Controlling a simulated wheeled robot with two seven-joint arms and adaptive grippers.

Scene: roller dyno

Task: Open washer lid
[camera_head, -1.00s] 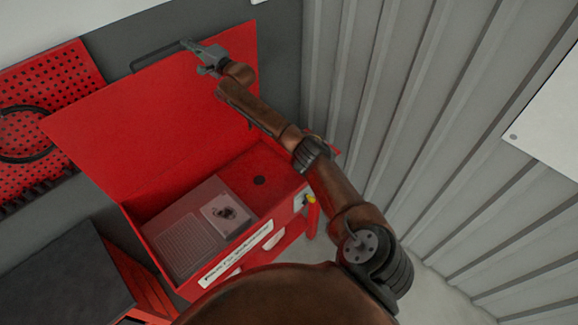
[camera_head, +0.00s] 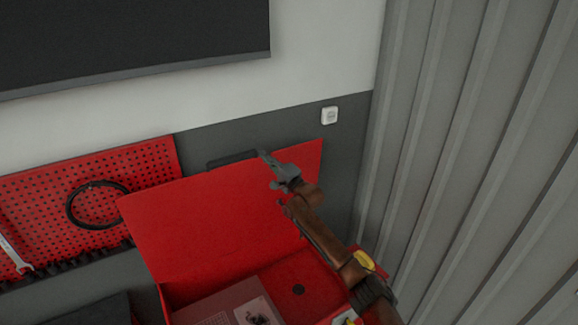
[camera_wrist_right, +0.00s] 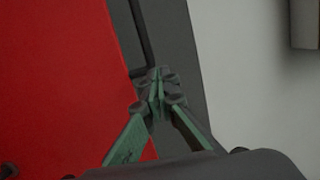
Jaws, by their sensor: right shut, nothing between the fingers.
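The red washer lid (camera_head: 215,220) stands raised and leans back toward the wall, above the open red washer (camera_head: 300,272). Part of the washer's inside shows, with a dark round hole and a pale panel. My right gripper (camera_head: 266,158) is at the lid's upper edge, right of the dark handle (camera_head: 232,159). In the right wrist view the gripper fingers (camera_wrist_right: 158,90) are together with nothing between them, beside the red lid (camera_wrist_right: 55,80). I cannot tell whether they touch the lid. My left gripper is not in view.
A red pegboard (camera_head: 110,180) with a black ring (camera_head: 97,205) and a wrench (camera_head: 14,252) hangs left of the lid. A white socket (camera_head: 330,116) is on the wall behind. A ribbed grey wall (camera_head: 450,170) bounds the right side.

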